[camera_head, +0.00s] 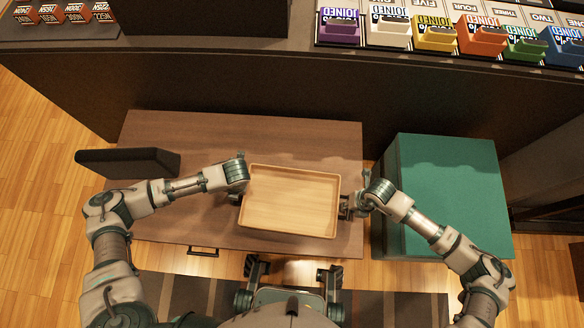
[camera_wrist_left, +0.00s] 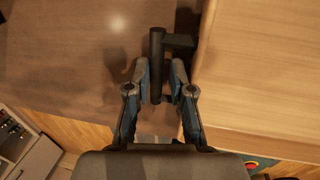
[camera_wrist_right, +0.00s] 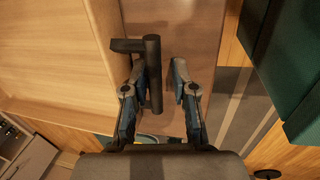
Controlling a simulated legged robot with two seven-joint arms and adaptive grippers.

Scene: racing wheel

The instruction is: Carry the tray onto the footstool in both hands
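The light wooden tray (camera_head: 290,203) lies flat on the brown table (camera_head: 190,220), near its right end. It has a black handle at each short side. My left gripper (camera_wrist_left: 160,82) is open, with its fingers on either side of the tray's left handle (camera_wrist_left: 157,55). My right gripper (camera_wrist_right: 158,82) is open around the right handle (camera_wrist_right: 153,60); its left finger looks close to the bar and a gap shows at its right finger. The teal footstool (camera_head: 445,190) stands right of the table, its top bare.
A dark flat-sided object (camera_head: 125,162) stands at the table's left end. A dark counter (camera_head: 250,85) with coloured boxes (camera_head: 435,35) runs along the back. A narrow gap separates table and footstool. A striped rug (camera_head: 390,308) lies in front.

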